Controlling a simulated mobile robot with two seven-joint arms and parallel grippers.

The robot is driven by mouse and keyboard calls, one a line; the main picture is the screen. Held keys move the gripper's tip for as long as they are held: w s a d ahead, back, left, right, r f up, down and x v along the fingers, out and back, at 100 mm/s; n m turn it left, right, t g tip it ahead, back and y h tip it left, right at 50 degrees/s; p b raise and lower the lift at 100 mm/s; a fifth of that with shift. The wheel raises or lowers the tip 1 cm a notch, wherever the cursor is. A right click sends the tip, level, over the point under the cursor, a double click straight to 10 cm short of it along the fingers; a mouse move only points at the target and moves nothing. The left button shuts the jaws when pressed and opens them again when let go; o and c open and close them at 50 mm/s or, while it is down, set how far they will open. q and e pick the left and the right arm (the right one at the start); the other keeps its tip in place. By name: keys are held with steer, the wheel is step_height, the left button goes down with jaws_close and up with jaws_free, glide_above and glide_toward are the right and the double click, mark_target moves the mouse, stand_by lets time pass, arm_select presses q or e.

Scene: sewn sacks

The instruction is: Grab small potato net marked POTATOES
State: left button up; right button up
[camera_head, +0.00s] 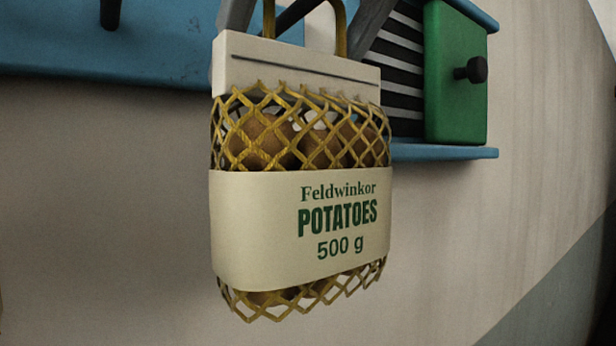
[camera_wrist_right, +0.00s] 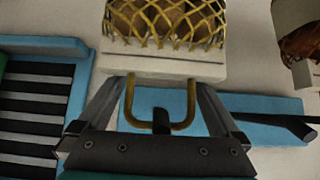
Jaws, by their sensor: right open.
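The small potato net (camera_head: 301,225) hangs upright in the head view. It has yellow mesh, brown potatoes inside, a cream band reading "Feldwinkor POTATOES 500 g" and a cream top strip with a yellow loop handle. In the right wrist view the net (camera_wrist_right: 170,22) appears upside down, its lower part cut off. My right gripper (camera_wrist_right: 158,92) is open, with one finger on each side of the loop handle (camera_wrist_right: 183,124), near the top strip. A dark peg (camera_wrist_right: 161,120) shows within the loop. In the head view the gripper (camera_head: 290,48) is partly cut off. My left gripper is out of view.
A blue wall board (camera_head: 150,40) runs behind the net. To the right are a striped panel, a green block (camera_head: 455,75) with a dark knob, and a blue ledge (camera_head: 440,152). Another sack (camera_wrist_right: 302,38) hangs at the right wrist view's right edge. The wall below is bare.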

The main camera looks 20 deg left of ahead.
steer(key=shift+c, duration=0.2)
jaws_close()
stand_by(0.5)
steer(key=shift+r, duration=0.15)
